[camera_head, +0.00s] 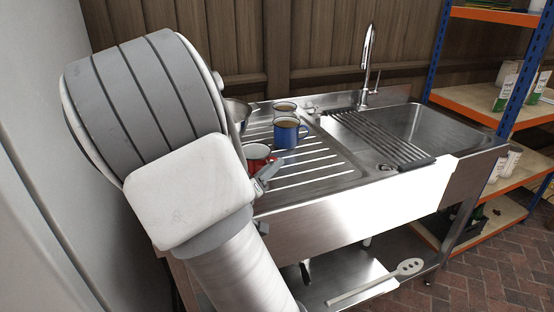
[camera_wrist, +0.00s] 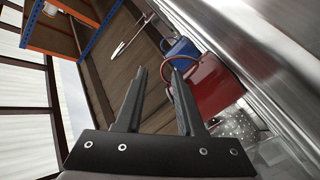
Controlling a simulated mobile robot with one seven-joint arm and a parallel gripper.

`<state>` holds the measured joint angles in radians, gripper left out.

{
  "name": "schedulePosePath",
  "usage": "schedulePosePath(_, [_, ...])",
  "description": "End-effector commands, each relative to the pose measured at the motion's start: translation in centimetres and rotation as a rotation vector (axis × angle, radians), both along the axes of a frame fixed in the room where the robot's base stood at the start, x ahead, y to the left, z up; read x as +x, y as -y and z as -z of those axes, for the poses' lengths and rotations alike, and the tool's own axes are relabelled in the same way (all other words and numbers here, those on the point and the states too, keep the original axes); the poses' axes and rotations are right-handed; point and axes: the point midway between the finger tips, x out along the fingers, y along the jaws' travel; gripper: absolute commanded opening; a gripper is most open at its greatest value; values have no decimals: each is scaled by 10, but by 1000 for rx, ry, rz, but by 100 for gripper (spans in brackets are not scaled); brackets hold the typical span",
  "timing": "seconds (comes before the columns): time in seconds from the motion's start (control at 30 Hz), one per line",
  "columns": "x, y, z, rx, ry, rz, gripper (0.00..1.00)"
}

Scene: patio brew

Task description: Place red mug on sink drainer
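The red mug (camera_head: 257,152) shows in the head view at the left end of the sink drainer (camera_head: 325,163), partly hidden by my arm. It looks upright; its base is hidden, so I cannot tell whether it touches the drainer. In the wrist view the red mug (camera_wrist: 215,85) is close to the right finger, and its handle loops around that fingertip area. My gripper (camera_wrist: 160,72) has its fingers apart, with part of the handle reaching into the gap. In the head view my gripper (camera_head: 267,172) is beside the mug at the drainer's front edge.
A blue mug (camera_head: 286,134) stands on the drainer just behind the red one, with another mug (camera_head: 284,107) farther back. A metal bowl or pan (camera_head: 238,109) is partly hidden at left. The basin and tap (camera_head: 367,60) are right. Drainer ribs right of the mugs are clear.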

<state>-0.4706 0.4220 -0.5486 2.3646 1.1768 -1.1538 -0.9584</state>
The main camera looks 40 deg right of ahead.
Motion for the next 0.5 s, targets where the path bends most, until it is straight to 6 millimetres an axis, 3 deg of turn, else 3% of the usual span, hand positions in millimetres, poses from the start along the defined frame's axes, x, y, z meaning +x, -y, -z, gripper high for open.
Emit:
schedulePosePath(0.2, [-21,-44,-6,0,-1,-5,38])
schedulePosePath(0.5, [-36,-72,-5,-2,0,-1,38])
